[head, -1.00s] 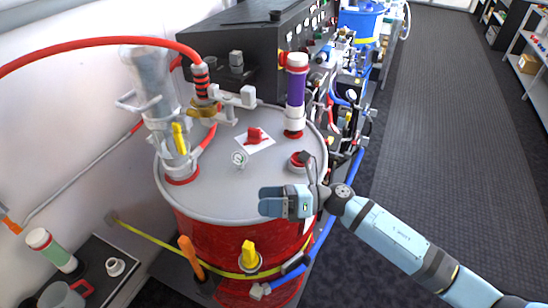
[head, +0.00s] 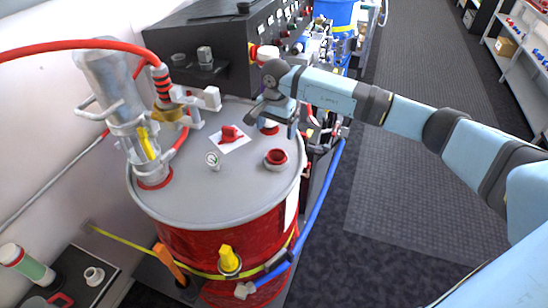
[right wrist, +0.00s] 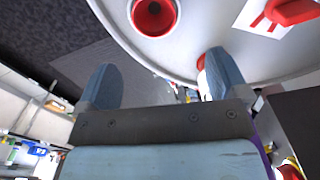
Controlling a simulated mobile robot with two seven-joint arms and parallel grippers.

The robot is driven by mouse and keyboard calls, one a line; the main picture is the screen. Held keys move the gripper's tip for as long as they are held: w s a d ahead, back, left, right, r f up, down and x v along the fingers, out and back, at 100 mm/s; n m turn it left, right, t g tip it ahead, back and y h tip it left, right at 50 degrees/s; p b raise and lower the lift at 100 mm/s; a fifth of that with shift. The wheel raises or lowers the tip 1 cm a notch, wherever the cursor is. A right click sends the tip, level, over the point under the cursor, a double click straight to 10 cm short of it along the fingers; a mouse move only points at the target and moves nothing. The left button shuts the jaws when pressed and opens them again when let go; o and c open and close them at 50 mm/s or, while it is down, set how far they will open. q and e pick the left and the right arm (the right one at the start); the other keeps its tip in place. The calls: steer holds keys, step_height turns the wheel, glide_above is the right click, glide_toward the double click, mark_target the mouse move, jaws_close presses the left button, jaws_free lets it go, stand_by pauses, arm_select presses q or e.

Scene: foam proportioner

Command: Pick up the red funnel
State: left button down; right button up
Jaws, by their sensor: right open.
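A round red hollow piece (head: 276,158), which looks like the red funnel, sits in a pale collar on the right side of the grey drum lid (head: 200,195). In the right wrist view its red mouth (right wrist: 155,14) shows at the top, beyond the fingertips and apart from them. My right gripper (head: 274,118) is above the lid's right rear edge, behind the red piece in the head view. Its blue fingers are apart with nothing gripped; it also shows in the right wrist view (right wrist: 160,82). My left gripper is not in view.
A red part on a white card (head: 230,134) and a small gauge (head: 213,160) are on the lid. A clear cylinder with a yellow part (head: 148,142) stands at left. My right arm partly hides the purple column by the black control box (head: 205,40).

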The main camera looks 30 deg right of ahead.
mark_target(277, 154)
step_height(277, 154, down, 4)
steer(key=shift+r+p, duration=0.15)
steer(key=shift+p, duration=0.15)
steer(key=f+p, duration=0.1)
steer(key=f, duration=0.1)
steer(key=s+f+p, duration=0.1)
steer(key=f, duration=0.1)
steer(key=shift+f, duration=0.3)
steer(key=shift+w+f, duration=0.1)
steer(key=shift+f, duration=0.35)
steer(key=c, duration=1)
